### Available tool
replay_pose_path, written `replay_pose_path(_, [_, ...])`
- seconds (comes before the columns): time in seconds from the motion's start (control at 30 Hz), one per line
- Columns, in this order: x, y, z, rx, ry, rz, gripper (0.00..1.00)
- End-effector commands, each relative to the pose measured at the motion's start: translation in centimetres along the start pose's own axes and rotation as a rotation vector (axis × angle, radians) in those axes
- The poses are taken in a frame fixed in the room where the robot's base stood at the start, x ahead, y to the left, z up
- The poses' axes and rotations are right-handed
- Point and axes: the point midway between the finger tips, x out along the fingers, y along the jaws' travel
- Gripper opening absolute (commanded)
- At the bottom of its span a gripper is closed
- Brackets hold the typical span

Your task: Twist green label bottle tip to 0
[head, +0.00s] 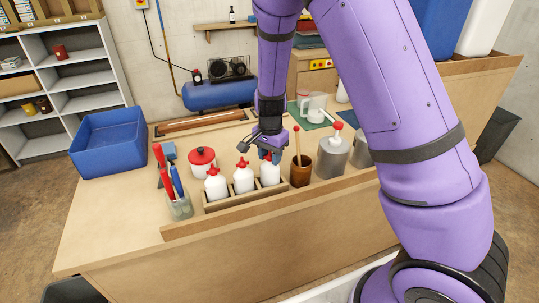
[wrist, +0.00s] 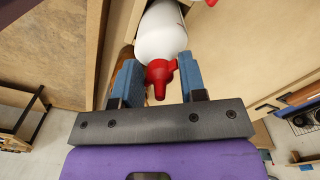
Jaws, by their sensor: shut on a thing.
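Three white squeeze bottles with red tips stand upright in a row in a wooden holder (head: 233,203) at the table's front edge: a left bottle (head: 217,187), a middle bottle (head: 244,179) and a right bottle (head: 269,173). My gripper (head: 267,155) is over the right bottle, shut on its red tip. In the wrist view the blue fingers of my gripper (wrist: 160,77) stand on either side of the red tip (wrist: 159,76), with the white bottle body (wrist: 162,33) beyond. No green label shows on any bottle, and the fingers hide part of the right bottle's top in the head view.
A brown pot with a wooden-handled tool (head: 300,172) stands close right of the holder, with a grey can (head: 332,158) beyond. A jar of red- and blue-handled tools (head: 180,206) is at left. A red-lidded pot (head: 202,162) and blue bin (head: 108,143) stand behind.

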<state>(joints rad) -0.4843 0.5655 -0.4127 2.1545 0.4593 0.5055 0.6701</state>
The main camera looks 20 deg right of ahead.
Motion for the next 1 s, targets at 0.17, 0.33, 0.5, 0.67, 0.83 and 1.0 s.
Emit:
replay_pose_path(0.17, [-0.01,0.01,-0.01,0.100,0.000,0.000,0.12])
replay_pose_path(0.33, [0.00,0.01,-0.01,0.102,0.000,0.000,0.12])
replay_pose_path(0.5, [0.01,-0.02,0.08,0.170,0.000,0.000,0.12])
replay_pose_path(0.67, [0.01,-0.03,0.06,0.352,0.001,0.000,0.12])
replay_pose_path(0.83, [-0.01,-0.01,0.00,0.439,0.000,-0.001,0.12])
replay_pose_path(1.0, [0.00,0.00,-0.01,0.439,0.000,0.000,0.12])
